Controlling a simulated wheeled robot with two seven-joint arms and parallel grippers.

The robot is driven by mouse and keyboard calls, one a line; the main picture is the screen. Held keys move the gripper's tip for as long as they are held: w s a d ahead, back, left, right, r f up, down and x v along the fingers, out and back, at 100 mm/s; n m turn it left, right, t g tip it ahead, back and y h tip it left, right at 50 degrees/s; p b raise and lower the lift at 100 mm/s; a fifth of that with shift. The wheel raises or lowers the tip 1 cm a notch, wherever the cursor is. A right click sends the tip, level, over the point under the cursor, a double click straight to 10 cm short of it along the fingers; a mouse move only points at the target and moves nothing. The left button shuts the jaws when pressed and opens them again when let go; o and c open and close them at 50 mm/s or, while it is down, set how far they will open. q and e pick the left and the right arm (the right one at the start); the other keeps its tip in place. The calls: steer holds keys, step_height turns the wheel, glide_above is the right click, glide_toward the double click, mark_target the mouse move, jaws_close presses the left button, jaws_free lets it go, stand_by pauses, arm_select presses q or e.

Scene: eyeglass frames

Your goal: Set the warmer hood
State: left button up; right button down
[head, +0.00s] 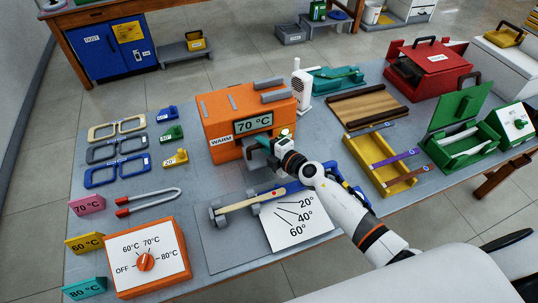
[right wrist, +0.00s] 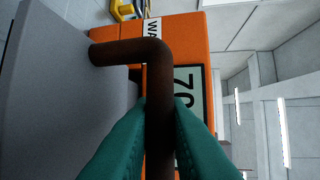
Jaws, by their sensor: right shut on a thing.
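The orange warmer (head: 225,115) stands at the middle of the table, with a "70 °C" display (head: 253,123) and a "WARM" label on its front. A brown bent handle (head: 248,154) is at the lower front of the warmer. My right gripper (head: 264,148) is at this front, its teal fingers shut on the handle. In the right wrist view the handle (right wrist: 155,60) runs between the two fingers, with the orange front (right wrist: 185,35) behind it. The fingers hide part of the handle. Where the hood separates from the body is unclear. My left gripper is not in view.
A dial box (head: 125,285) with an orange knob stands front left, beside colored temperature tags. Several eyeglass frames (head: 117,150) lie left of the warmer. A white fan-like unit (head: 301,82) stands close at its right. A white angle card (head: 295,222) lies below my right arm.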

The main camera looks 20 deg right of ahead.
steer(key=w, duration=0.2)
steer(key=shift+w+f, duration=0.1)
steer(key=shift+w, duration=0.3)
steer(key=c, duration=1.4)
jaws_free()
steer(key=p+v, duration=0.1)
steer(key=v, duration=1.1)
steer(key=shift+p, duration=0.35)
